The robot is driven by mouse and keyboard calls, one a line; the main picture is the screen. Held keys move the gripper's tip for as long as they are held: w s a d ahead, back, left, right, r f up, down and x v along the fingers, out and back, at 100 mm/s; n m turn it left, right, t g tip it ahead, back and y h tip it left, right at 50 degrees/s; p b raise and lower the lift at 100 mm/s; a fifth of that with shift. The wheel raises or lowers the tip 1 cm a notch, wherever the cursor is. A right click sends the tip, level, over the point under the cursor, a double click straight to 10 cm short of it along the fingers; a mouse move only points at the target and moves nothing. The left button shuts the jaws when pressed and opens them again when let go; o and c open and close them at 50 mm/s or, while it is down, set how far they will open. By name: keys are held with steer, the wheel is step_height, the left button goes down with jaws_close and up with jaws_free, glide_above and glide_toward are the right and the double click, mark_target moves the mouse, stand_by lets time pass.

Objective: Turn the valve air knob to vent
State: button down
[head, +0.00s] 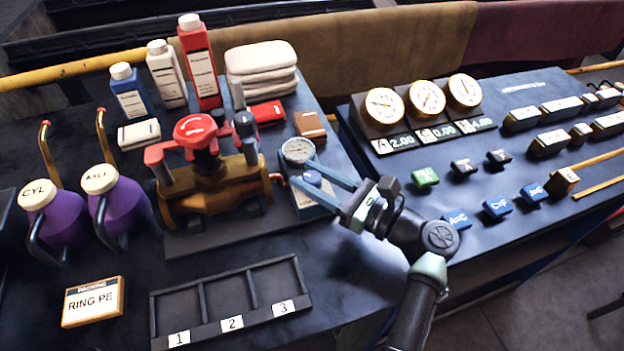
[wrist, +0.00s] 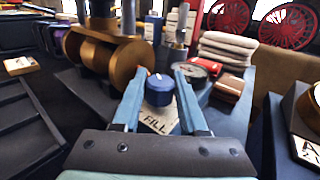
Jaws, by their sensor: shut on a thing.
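The valve air knob (head: 313,178) is a small blue round knob on a blue-grey block at the right end of the brass valve body (head: 215,195). In the wrist view the knob (wrist: 160,92) stands upright between my two blue fingers, with a small pale mark on its top. A pale plate reading FILL (wrist: 158,121) shows on the near side of the knob. No VENT label is readable. My gripper (head: 302,172) reaches in from the right and is shut on the knob; it also shows in the wrist view (wrist: 160,76).
A pressure gauge (head: 298,151) sits just behind the knob. A red handwheel (head: 195,130) rises from the valve. A panel with dials (head: 427,98) and switches is at right, an empty numbered tray (head: 232,322) in front. Bottles and folded towels (head: 262,70) stand behind.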

steer(key=shift+n+g+y+b, duration=0.35)
steer(key=shift+n+g+y, duration=0.2)
steer(key=shift+g, duration=0.25)
steer(key=shift+n+g, duration=0.35)
steer(key=shift+g, duration=0.15)
steer(key=shift+c, duration=2.2)
jaws_free()
steer(key=v, duration=1.3)
steer(key=shift+f+b, duration=0.15)
steer(key=shift+b, duration=0.2)
